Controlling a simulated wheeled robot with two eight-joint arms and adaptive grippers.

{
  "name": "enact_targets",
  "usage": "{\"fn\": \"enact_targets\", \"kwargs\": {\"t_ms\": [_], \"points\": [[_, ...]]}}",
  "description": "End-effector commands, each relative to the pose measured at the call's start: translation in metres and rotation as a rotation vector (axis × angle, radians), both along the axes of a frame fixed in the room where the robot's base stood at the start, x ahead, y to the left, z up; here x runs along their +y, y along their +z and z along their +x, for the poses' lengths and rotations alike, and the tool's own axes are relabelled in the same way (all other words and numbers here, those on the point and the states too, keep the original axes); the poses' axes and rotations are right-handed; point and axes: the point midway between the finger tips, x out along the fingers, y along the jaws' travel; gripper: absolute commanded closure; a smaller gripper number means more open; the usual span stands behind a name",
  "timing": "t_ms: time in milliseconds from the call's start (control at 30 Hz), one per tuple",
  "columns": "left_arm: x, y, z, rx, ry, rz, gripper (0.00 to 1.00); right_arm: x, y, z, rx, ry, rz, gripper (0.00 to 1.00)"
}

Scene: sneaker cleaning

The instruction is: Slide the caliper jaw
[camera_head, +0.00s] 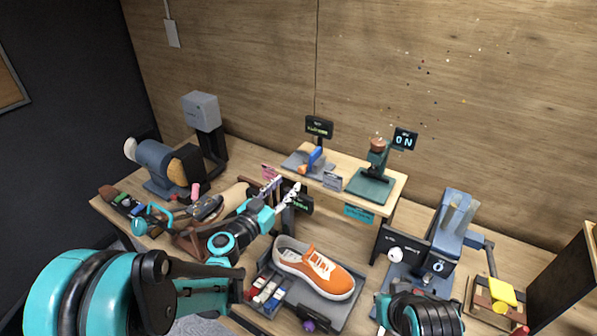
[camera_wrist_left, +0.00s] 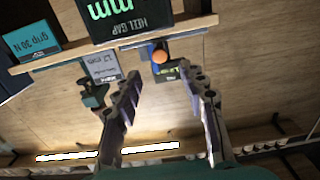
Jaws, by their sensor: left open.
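The gauge with a blue body and orange end (camera_head: 315,158) stands on a grey base on the raised wooden shelf in the head view. In the left wrist view its round orange end (camera_wrist_left: 160,55) shows beyond the fingertips. I take this to be the caliper with the jaw. My left gripper (camera_head: 284,187) is open at the shelf's front left, short of the gauge. In the left wrist view its two fingers (camera_wrist_left: 161,76) are spread with nothing between them. A dark "HEEL GAP mm" display (camera_wrist_left: 110,18) is close by. Of my right arm, only a part shows, without fingers.
The shelf (camera_head: 392,190) also carries a green press (camera_head: 371,180). An orange sneaker (camera_head: 315,270) rests on a grey tray below. Another small display (camera_head: 319,127) stands behind the gauge.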

Motion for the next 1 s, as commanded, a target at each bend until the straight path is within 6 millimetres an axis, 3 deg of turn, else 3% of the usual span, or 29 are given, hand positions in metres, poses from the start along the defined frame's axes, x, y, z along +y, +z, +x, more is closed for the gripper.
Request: {"fn": "enact_targets", "kwargs": {"t_ms": [500, 867, 1000], "points": [[-0.035, -0.001, 0.061, -0.003, 0.0, 0.001, 0.58, 0.0, -0.009, 0.0, 0.0, 0.0, 0.0, 1.0], [-0.039, 0.0, 0.067, -0.003, 0.001, 0.001, 0.58, 0.0, -0.01, 0.0, 0.0, 0.0, 0.0, 1.0], [-0.039, 0.0, 0.067, -0.002, 0.001, 0.0, 0.93, 0.0, -0.01, 0.0, 0.0, 0.0, 0.0, 1.0]]}}
